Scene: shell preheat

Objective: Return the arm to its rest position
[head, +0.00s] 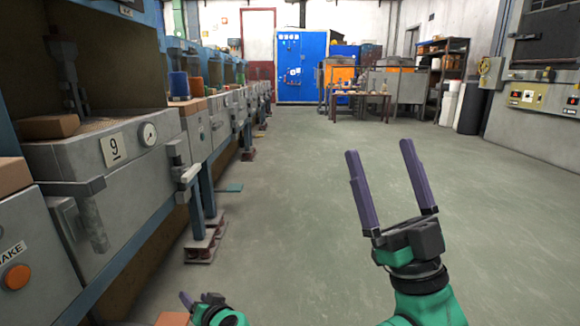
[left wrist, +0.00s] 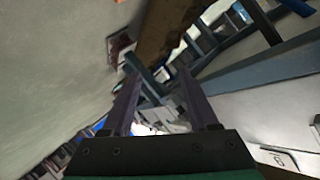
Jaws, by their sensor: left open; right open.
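My right gripper (head: 382,192) is raised over the open floor on the right side of the head view. Its two long purple fingers point up and stand apart, with nothing between them. My left gripper (head: 197,299) is low at the bottom edge of the head view, partly cut off, close to the row of machines. In the left wrist view its two fingers (left wrist: 155,100) are apart and empty, with blue metal legs and grey floor behind them.
Machines line the left side; the nearest has a plate marked 9 (head: 114,146), a gauge (head: 148,134) and a brown block (head: 48,127). An orange button (head: 16,277) sits below. The grey floor (head: 300,190) ahead is clear. A blue cabinet (head: 302,66) and table (head: 358,97) stand far back.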

